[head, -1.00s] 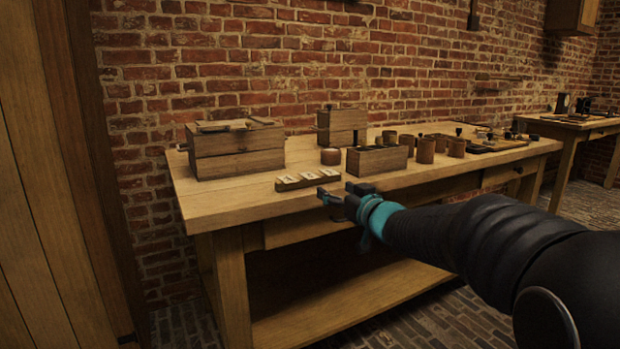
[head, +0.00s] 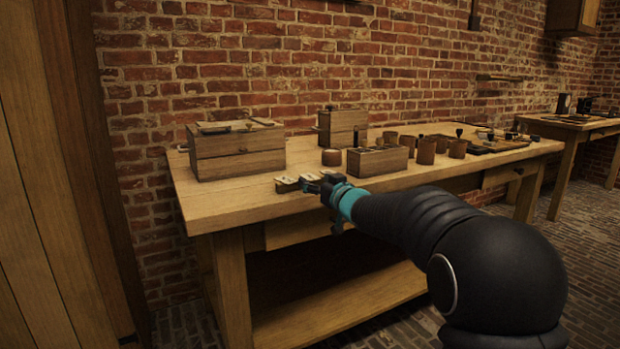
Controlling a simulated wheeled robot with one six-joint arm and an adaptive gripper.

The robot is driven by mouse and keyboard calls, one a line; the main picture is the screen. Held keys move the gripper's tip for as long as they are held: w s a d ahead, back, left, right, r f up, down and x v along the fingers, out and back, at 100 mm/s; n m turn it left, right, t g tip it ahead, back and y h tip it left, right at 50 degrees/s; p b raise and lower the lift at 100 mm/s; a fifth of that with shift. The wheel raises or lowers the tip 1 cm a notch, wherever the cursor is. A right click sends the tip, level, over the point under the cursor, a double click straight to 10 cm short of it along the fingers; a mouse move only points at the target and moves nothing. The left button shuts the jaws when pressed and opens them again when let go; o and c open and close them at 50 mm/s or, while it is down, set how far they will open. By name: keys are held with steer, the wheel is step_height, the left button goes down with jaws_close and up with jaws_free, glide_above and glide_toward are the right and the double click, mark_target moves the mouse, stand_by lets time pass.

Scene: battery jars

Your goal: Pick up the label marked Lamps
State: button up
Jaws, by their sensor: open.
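A small wooden rack (head: 284,188) near the front edge of the workbench bears several pale labels. One label (head: 289,180) shows at its left end, and another shows beside it. The writing is too small to read, so I cannot tell which label is marked Lamps. My gripper (head: 306,184) is open at the rack, its fingers pointing left over it. The gripper hides the right part of the rack and a label there. I cannot tell whether the fingers touch anything.
Behind the rack stand a small round wooden pot (head: 332,157) and an open wooden box (head: 377,161). A large wooden chest (head: 237,155) stands at the back left. Several brown jars (head: 426,151) stand further right. The bench top (head: 235,200) is clear left of the rack.

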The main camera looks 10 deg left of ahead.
steer(key=c, duration=0.8)
steer(key=shift+r, duration=0.2)
